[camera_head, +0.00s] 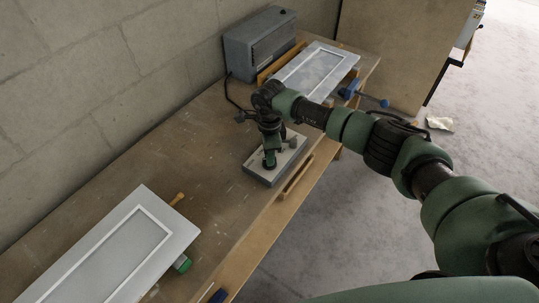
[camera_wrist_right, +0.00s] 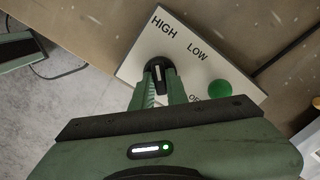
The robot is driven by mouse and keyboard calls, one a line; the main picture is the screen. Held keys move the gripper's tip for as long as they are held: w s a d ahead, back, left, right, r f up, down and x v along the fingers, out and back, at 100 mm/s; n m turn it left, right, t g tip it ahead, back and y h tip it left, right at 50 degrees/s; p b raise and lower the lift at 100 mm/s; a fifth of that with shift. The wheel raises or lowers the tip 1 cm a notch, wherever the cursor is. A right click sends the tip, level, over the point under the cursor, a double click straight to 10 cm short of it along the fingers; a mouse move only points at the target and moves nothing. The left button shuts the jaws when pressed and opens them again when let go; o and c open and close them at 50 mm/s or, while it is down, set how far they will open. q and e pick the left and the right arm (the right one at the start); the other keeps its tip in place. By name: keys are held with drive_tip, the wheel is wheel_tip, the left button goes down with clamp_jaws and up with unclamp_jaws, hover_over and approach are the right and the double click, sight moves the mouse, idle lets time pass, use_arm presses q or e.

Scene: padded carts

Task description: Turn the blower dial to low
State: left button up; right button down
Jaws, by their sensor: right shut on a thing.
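The blower control panel (camera_head: 290,157) is a pale box lying on the bench. It also shows in the right wrist view (camera_wrist_right: 140,57), with the words HIGH, LOW and part of OFF. The black dial (camera_wrist_right: 158,72) has a white mark that runs roughly up and down in that view, toward the HIGH side. My right gripper (camera_wrist_right: 160,86) is shut on the dial, one green finger on each side. In the head view my right gripper (camera_head: 270,160) points down onto the panel and hides the dial. My left gripper is not in view.
A green button (camera_wrist_right: 219,89) sits on the panel right of the dial. A grey box-shaped machine (camera_head: 262,45) with a cable stands at the bench's far end. White framed panels lie far (camera_head: 315,70) and near (camera_head: 110,250). A block wall borders the bench.

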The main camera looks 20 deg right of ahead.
drive_tip(key=m+b, duration=0.2)
drive_tip(key=m, duration=0.2)
drive_tip(key=shift+m+b, duration=0.4)
drive_tip(key=m+b, duration=0.2)
drive_tip(key=m, duration=0.3)
drive_tip(key=m+b, duration=0.1)
drive_tip(key=m, duration=0.3)
drive_tip(key=shift+w+r+m, duration=0.1)
drive_tip(key=shift+r+m, duration=0.05)
drive_tip(key=shift+m, duration=1.95)
drive_tip(key=c, duration=1.5)
unclamp_jaws()
drive_tip(key=shift+o, duration=0.5)
drive_tip(key=shift+b, duration=0.3)
